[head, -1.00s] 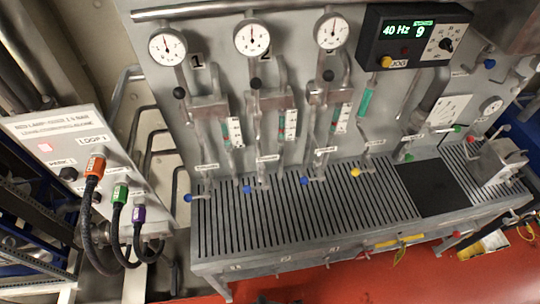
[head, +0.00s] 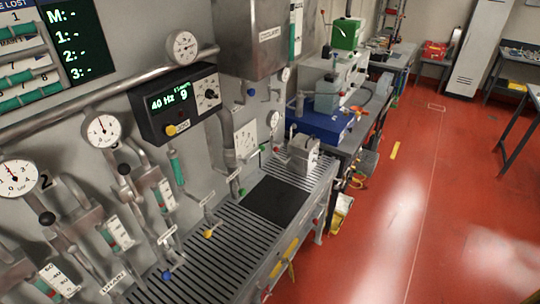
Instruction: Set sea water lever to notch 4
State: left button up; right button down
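No lever can be picked out for certain as the sea water lever, because the small labels are too blurred to read. On the grey panel, a lever with a yellow knob (head: 208,233) and one with a blue knob (head: 167,275) sit low, just above the slatted bench. A white plate with markings (head: 246,142) is on the panel farther right, with a green knob (head: 242,191) below it. I cannot tell notches on any lever. Neither of my grippers is in view.
A black control box (head: 180,100) reading "40 Hz" and "9" juts from the panel. Pressure gauges (head: 102,130) line the pipe. The slatted bench (head: 190,262) has a black mat (head: 272,200). A blue-based machine (head: 322,125) stands beyond. Open red floor (head: 420,190) lies right.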

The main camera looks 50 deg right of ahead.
aim_at(262, 147)
jog(key=z, duration=1.5)
